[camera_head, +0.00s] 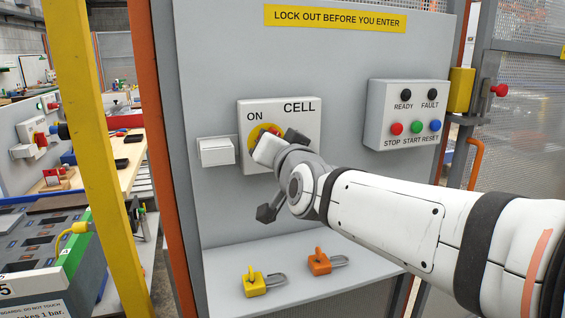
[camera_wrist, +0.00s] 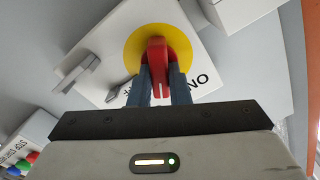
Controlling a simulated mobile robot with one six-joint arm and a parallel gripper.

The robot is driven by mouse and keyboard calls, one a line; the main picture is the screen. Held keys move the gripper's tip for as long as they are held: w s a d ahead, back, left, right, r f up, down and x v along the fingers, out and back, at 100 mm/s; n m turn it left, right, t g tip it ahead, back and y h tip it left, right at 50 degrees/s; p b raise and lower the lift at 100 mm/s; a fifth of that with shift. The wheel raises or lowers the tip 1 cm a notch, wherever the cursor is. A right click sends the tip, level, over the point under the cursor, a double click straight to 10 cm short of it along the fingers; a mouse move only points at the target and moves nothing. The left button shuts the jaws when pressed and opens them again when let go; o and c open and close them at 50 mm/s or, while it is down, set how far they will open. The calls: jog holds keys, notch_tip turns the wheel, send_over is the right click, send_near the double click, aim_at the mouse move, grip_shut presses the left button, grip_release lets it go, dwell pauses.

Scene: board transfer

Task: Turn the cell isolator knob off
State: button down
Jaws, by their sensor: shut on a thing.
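The cell isolator is a white box (camera_head: 310,112) marked CELL and ON on the grey panel. Its red knob (camera_wrist: 157,52) sits on a yellow disc (camera_wrist: 187,38) in the wrist view. In the head view the yellow disc (camera_head: 254,134) shows only in part, as my wrist covers most of the knob. My gripper (camera_wrist: 160,85) is shut on the red knob, with a dark finger on each side of its handle. The knob's handle points toward my gripper.
A button box (camera_head: 409,114) with READY and FAULT lamps is on the panel's right. A small white box (camera_head: 216,151) is left of the isolator. A yellow padlock (camera_head: 255,283) and an orange padlock (camera_head: 320,262) lie on the shelf (camera_head: 290,292) below. A yellow post (camera_head: 85,140) stands left.

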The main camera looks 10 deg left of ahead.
jog(key=m+b, duration=0.2)
jog(key=m, duration=0.2)
jog(key=m+b, duration=0.2)
jog(key=m, duration=0.2)
jog(key=m+b, duration=0.2)
jog(key=m, duration=0.1)
jog(key=shift+d+f+m+b, duration=0.15)
jog(key=shift+f+m+b, duration=0.15)
jog(key=shift+m, duration=0.1)
dwell(0.3)
jog(key=c, duration=1.4)
grip_release()
jog(key=shift+o, duration=0.2)
jog(key=p+v, duration=0.2)
jog(key=v, duration=0.5)
jog(key=shift+s+d, duration=0.15)
jog(key=shift+s, duration=0.15)
